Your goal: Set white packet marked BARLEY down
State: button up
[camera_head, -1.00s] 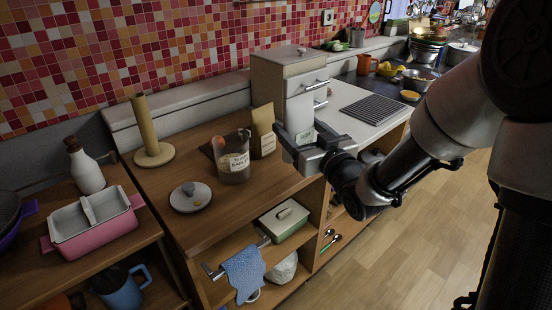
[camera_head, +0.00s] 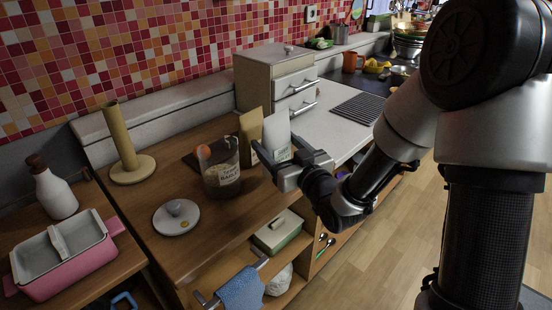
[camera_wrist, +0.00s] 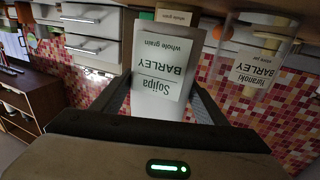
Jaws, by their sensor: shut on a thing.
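The white packet marked BARLEY (camera_head: 277,132) is upright between the fingers of my gripper (camera_head: 277,160), which is shut on it. In the wrist view the packet (camera_wrist: 158,72) appears upside down, with its label facing the camera and a finger on each side. It is over the wooden counter (camera_head: 200,240), just right of a brown packet (camera_head: 250,138). I cannot tell whether its base touches the counter. My gripper hides its lower part in the head view.
A clear jar (camera_head: 220,172) also labelled BARLEY stands to the left, near the packet. A drawer unit (camera_head: 290,85) stands behind to the right. The front-left counter has free room.

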aim_at(281, 160)
jog(key=shift+f+b, duration=0.35)
jog(key=shift+f, duration=1.3)
jog(key=shift+f, duration=0.2)
jog(key=o, duration=1.2)
jog(key=shift+r, duration=0.1)
